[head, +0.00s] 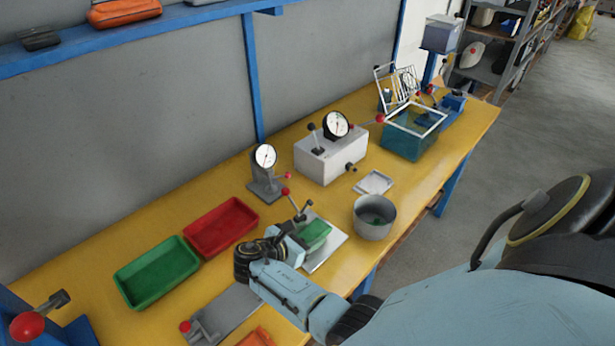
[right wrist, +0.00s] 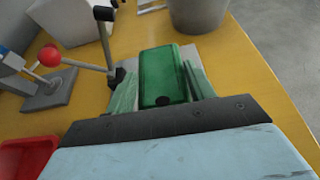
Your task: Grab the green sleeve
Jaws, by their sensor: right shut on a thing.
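The green sleeve (right wrist: 163,75) is a green block-like piece with a dark hole in its near end. It lies between the two fingers of my right gripper (right wrist: 160,92) in the right wrist view, and the fingers are shut on it. In the head view the sleeve (head: 315,233) shows beside the end of my right arm, over a light grey plate (head: 330,252) near the table's front edge. I cannot tell whether it touches the plate. My left gripper is not in view.
A lever with a red knob (right wrist: 49,56) stands close to the gripper's left. A grey pot (head: 374,217) is to the right. Green (head: 157,272) and red (head: 222,227) trays lie to the left. Dial gauges (head: 265,157) and a white box (head: 330,155) stand behind.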

